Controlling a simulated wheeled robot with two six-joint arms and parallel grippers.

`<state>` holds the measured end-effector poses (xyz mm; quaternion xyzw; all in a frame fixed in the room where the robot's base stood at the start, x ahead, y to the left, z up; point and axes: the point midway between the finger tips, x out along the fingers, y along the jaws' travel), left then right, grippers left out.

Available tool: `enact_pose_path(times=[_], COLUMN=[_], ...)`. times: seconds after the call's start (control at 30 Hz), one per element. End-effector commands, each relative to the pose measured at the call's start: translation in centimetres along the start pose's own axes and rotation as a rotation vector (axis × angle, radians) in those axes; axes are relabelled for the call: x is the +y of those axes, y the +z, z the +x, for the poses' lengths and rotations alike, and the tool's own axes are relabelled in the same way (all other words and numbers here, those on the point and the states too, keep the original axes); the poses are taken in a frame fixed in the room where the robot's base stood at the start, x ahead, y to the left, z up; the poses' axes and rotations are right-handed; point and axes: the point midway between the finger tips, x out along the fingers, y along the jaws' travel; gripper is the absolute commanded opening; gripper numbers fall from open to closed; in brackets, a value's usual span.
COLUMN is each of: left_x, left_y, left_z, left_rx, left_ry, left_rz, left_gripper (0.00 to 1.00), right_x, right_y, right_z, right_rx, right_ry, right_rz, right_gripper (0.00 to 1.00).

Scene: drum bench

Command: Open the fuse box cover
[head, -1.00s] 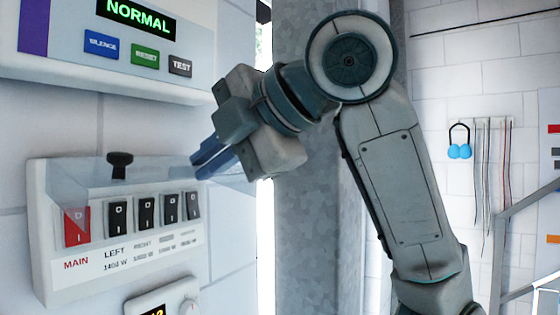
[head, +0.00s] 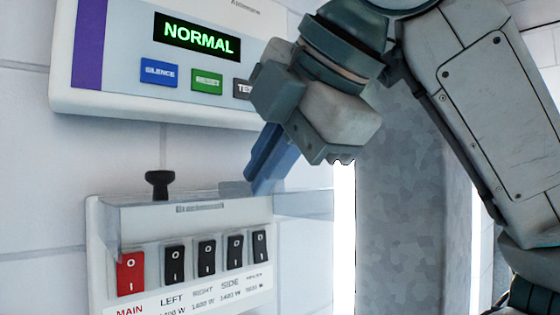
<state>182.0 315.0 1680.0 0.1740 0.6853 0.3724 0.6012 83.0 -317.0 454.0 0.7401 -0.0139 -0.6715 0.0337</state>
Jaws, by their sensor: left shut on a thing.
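The fuse box (head: 97,262) is a white box on the tiled wall at lower left. Its clear cover (head: 140,222) stands out from the box above the switches, with a black knob (head: 158,184) at its upper left. The lower faces of the switches show uncovered. My left gripper (head: 262,182) reaches down from the upper right, its blue fingers shut on the cover's upper edge, right of the knob. The exact contact is partly hidden by the fingers. My right gripper is not in view.
A red main switch (head: 130,272) and several black switches (head: 206,257) sit in a row in the box. An alarm panel (head: 120,104) reading NORMAL hangs just above, close to my left gripper. A grey metal column (head: 395,200) stands to the right.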

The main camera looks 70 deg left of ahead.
Motion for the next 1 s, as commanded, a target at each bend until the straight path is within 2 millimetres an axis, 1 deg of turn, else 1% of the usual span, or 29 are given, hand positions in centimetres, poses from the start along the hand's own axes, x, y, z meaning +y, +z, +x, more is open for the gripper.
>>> enact_pose_path(times=[0.07, 0.1, 0.13, 0.17, 0.47, 0.73, 0.87, 1.0], left_x=[0.0, 0.0, 0.0, 0.0, 0.1, 0.0, -0.2, -0.4], left_y=[-0.1, -0.1, -0.1, -0.1, -0.1, -0.1, 0.0, -0.1], left_z=[0.2, 0.1, 0.1, 0.1, 0.1, -0.2, -1.5, -4.3], left_rx=[0.001, 0.001, 0.001, 0.001, 0.001, 0.001, 0.001, 0.0], left_ry=[0.002, 0.002, 0.002, 0.002, 0.003, 0.003, 0.005, 0.007], left_rz=[-0.003, -0.003, -0.003, -0.003, -0.002, -0.001, 0.001, 0.003], left_gripper=[0.0, 0.15, 0.21, 0.25, 0.25, 0.25, 0.25, 0.25], right_x=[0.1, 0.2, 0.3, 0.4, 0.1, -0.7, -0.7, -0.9], right_y=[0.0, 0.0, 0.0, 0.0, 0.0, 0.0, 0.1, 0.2], right_z=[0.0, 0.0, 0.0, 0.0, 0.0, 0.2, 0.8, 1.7], right_rx=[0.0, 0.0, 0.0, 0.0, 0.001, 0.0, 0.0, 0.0], right_ry=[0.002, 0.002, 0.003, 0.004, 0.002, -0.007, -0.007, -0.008], right_rz=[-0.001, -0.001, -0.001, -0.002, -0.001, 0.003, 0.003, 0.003], right_gripper=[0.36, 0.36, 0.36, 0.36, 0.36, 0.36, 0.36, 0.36])
